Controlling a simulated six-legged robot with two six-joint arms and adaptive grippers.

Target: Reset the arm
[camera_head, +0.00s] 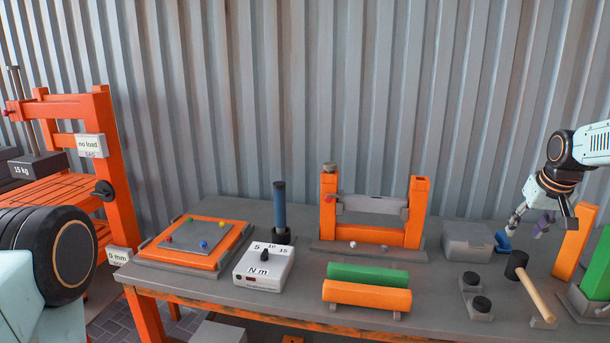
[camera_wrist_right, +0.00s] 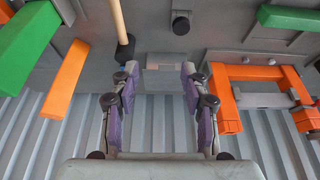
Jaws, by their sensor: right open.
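My right gripper (camera_head: 528,228) is at the right of the head view, above the back right of the grey table (camera_head: 230,299). In the right wrist view my right gripper (camera_wrist_right: 159,72) has its two purple-padded fingers spread wide, with nothing between them. A grey box (camera_head: 468,242) stands just left of the gripper in the head view; it shows beyond the fingertips in the wrist view (camera_wrist_right: 165,62). A joint of my left arm fills the lower left of the head view; my left gripper is out of sight.
A mallet (camera_head: 533,288), a blue object (camera_head: 503,242) and orange and green beams (camera_head: 572,243) are near the right gripper. An orange frame (camera_head: 328,208), a torque box (camera_head: 264,266) and two bars (camera_head: 367,296) stand further left. A corrugated wall (camera_head: 300,90) closes the back.

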